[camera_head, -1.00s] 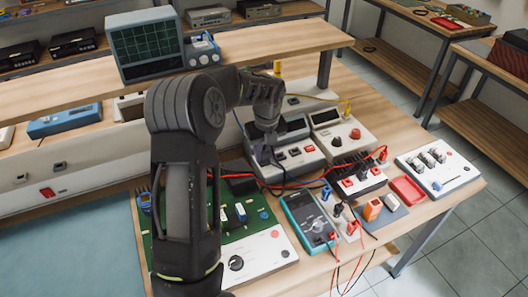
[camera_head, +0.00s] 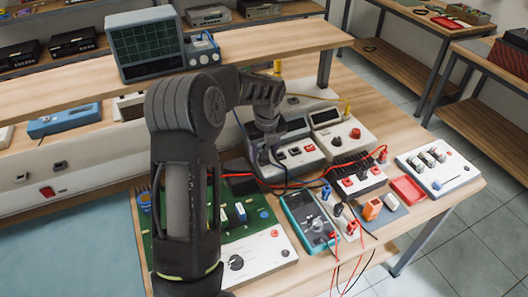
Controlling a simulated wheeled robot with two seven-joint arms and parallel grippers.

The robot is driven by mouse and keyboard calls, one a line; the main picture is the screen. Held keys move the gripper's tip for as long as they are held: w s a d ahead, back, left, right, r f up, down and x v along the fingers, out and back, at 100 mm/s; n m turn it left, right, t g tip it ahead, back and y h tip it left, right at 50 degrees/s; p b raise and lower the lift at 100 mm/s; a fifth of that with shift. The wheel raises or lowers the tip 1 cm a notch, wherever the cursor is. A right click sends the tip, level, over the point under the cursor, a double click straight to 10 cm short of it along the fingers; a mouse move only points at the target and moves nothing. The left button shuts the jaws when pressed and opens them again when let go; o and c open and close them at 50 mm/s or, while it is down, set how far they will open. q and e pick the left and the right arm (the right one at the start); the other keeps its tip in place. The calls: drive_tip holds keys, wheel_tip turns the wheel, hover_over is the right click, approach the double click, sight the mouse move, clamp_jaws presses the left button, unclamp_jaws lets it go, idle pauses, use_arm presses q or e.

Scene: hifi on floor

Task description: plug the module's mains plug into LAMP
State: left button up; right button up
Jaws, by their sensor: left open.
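My left gripper (camera_head: 264,155) points down at the front left of a grey bench instrument (camera_head: 300,158), close to its dark cable. It is open; its fingertips are small and dark, and I cannot tell whether anything is between them. A green circuit board with a white control panel (camera_head: 262,254) lies partly behind my left arm. A white strip with sockets or plugs (camera_head: 345,222) lies right of the blue multimeter (camera_head: 308,222). No LAMP label is legible, and I cannot tell the module's mains plug from the other leads. My right gripper is not in view.
Red and black leads run across the bench and hang over its front edge. A black finned unit (camera_head: 357,177), a red tray (camera_head: 407,190) and a white switch box (camera_head: 438,170) stand at the right. A raised shelf carries an oscilloscope (camera_head: 146,45).

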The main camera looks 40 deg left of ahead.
use_arm(q)
drive_tip(key=r+p, duration=0.3)
drive_tip(key=r, duration=0.2)
drive_tip(key=r+p, duration=0.2)
drive_tip(key=shift+s+d+r+p, duration=0.25)
drive_tip(key=shift+d+r+p, duration=0.05)
drive_tip(key=shift+d+r, duration=0.1)
drive_tip(key=shift+r, duration=0.1)
drive_tip(key=shift+r+p, duration=0.55)
drive_tip(key=shift+r, duration=1.85)
idle(0.4)
